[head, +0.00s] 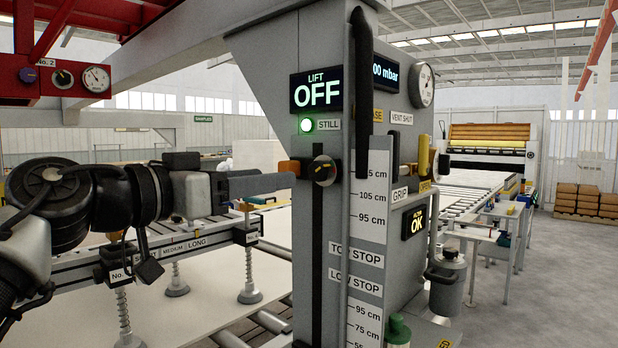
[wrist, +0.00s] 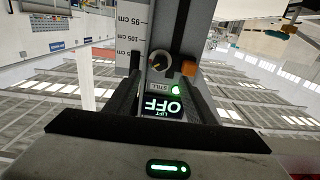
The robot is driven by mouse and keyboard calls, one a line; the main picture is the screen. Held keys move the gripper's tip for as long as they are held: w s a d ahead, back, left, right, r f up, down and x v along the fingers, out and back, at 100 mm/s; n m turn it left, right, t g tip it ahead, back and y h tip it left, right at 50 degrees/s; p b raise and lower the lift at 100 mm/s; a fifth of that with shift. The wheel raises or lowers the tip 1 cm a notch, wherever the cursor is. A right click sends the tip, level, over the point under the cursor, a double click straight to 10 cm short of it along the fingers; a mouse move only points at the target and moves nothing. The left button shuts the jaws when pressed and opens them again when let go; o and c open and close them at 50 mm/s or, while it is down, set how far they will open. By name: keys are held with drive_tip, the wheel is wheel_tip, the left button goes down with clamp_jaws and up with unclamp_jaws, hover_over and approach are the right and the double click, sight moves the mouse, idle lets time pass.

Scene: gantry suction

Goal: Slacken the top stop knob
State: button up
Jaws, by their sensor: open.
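My gripper (head: 288,182) reaches in from the left, close to the column. Its fingers (wrist: 165,82) are apart and empty, with the knob between their lines. Contact cannot be told.
The lift display (head: 316,92) reads OFF above a lit green STILL lamp (head: 306,125). A long black handle (head: 360,80) hangs right of the knob. The TOP STOP label (head: 355,256) is below the upper scale. A suction beam (head: 180,255) with cups stands at left.

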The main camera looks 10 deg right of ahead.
sight(315, 172)
drive_tip(key=b+x, duration=0.1)
drive_tip(key=x, duration=1)
drive_tip(key=c, duration=1.1)
drive_tip(key=shift+o, duration=0.2)
drive_tip(key=shift+n, duration=0.3)
drive_tip(key=shift+n+b, duration=0.45)
drive_tip(key=shift+n, duration=2.75)
